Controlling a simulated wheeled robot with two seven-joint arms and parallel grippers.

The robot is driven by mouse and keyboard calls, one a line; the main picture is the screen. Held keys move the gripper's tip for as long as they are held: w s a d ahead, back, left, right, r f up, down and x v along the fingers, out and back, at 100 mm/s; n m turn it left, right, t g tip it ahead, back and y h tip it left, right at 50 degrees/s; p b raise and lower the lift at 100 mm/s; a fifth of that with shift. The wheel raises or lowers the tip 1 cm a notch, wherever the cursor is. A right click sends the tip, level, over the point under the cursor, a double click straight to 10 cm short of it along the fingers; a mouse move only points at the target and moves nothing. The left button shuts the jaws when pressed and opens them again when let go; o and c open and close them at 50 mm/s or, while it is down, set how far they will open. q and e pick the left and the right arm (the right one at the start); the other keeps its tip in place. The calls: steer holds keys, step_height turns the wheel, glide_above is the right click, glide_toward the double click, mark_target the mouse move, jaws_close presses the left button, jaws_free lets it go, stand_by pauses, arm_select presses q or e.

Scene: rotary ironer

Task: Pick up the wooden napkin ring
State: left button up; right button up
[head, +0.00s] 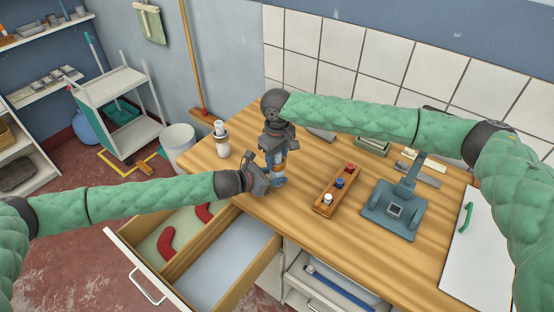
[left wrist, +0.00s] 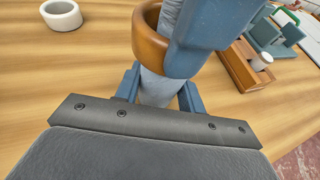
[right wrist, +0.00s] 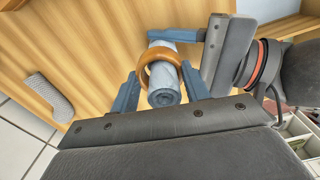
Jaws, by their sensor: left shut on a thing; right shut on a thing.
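The wooden napkin ring (left wrist: 149,42), orange-brown, sits around a rolled blue-grey cloth (left wrist: 156,90). Both also show in the right wrist view, where the ring (right wrist: 146,68) circles the roll (right wrist: 165,97) near its close end. My left gripper (head: 272,179) is shut on the cloth roll, just below the ring, low over the table. My right gripper (head: 276,158) comes from above, its fingers at either side of the ring and shut on it. One right finger hides part of the ring in the left wrist view. In the head view the grippers mostly cover ring and roll.
A wooden tray with small pegs (head: 324,205) and a blue-grey stand (head: 395,222) are to the right. A white bottle-like item (head: 220,130) stands left. An open drawer (head: 185,262) juts out in front. The near tabletop is clear.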

step_height(320, 180, up, 18)
stand_by(0.5)
steer(key=shift+f, duration=0.1)
arm_select(q)
steer(key=o, duration=1.1)
steer(key=shift+c, duration=0.2)
steer(key=shift+a, duration=0.1)
